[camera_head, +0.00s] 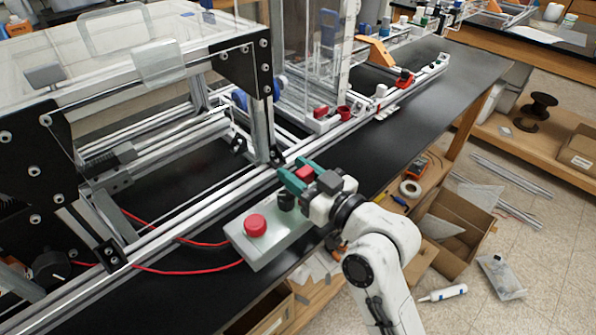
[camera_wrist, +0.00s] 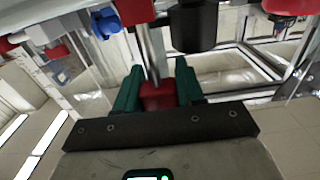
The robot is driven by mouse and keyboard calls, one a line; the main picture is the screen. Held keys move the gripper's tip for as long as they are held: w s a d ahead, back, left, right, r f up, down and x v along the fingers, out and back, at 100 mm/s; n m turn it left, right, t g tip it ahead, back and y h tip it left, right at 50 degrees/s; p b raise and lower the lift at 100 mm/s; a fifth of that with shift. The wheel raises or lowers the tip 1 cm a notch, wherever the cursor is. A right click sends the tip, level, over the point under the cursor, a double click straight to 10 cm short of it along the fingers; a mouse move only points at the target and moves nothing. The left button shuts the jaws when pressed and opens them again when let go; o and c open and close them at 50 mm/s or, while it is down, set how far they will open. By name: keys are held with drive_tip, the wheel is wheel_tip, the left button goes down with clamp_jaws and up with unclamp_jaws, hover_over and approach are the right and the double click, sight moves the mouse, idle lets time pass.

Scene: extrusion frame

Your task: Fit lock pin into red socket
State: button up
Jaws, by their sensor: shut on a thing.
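My gripper (camera_head: 293,176) has teal fingers and is shut on a red block (camera_head: 305,173), seemingly the lock pin's head. In the wrist view the fingers (camera_wrist: 158,92) clasp the red block (camera_wrist: 159,97), and a metal shaft, seemingly part of it, shows beyond. My gripper is over the front rail, beside an upright post. Two red parts stand on a white base further along the bench: a block (camera_head: 320,112) and a ring-like part (camera_head: 344,113). I cannot tell which is the red socket. Both are apart from my gripper.
A grey box with a red button (camera_head: 255,225) and a black knob (camera_head: 286,201) lies close below my gripper. The aluminium extrusion frame (camera_head: 165,225) and clear panels rise at the left. Red cables (camera_head: 190,271) cross the black bench. Bare bench (camera_head: 440,90) shows at the right.

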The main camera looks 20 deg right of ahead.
drive_tip(key=shift+f+b, duration=0.45)
drive_tip(key=shift+f, duration=0.2)
drive_tip(key=o, duration=1.1)
drive_tip(key=b+v, duration=0.2)
drive_tip(key=v, duration=0.8)
drive_tip(key=shift+s+d+r, duration=0.1)
drive_tip(key=shift+s+d, duration=0.05)
drive_tip(key=shift+s, duration=0.25)
